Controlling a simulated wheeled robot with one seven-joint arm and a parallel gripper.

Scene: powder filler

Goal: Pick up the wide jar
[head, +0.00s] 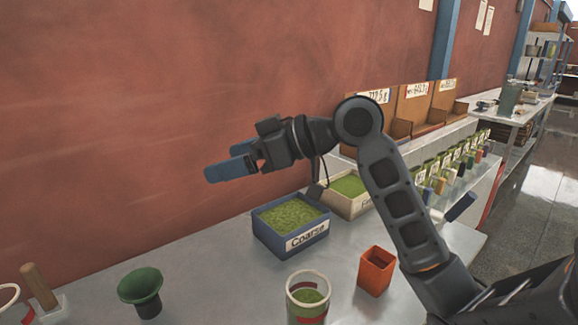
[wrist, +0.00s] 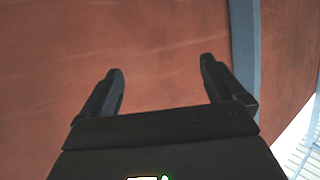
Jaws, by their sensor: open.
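A wide, pale-rimmed jar (head: 308,311) with green contents and red on its side stands at the bottom edge of the head view, partly cut off. It is upright and open at the top. My gripper (head: 224,163) is raised well above the table, up and left of the jar and apart from it. Its blue-tipped fingers point left along the red wall. In the wrist view my gripper (wrist: 161,66) is open, with nothing between its fingers. The jar does not show in the wrist view.
A blue bin labelled Coarse (head: 291,244), a pale bin (head: 360,204) and an orange cup (head: 376,271) stand near the jar. A green funnel-like cup (head: 141,288) and a wooden-handled tool (head: 39,285) are left. Bare table (head: 205,269) lies between.

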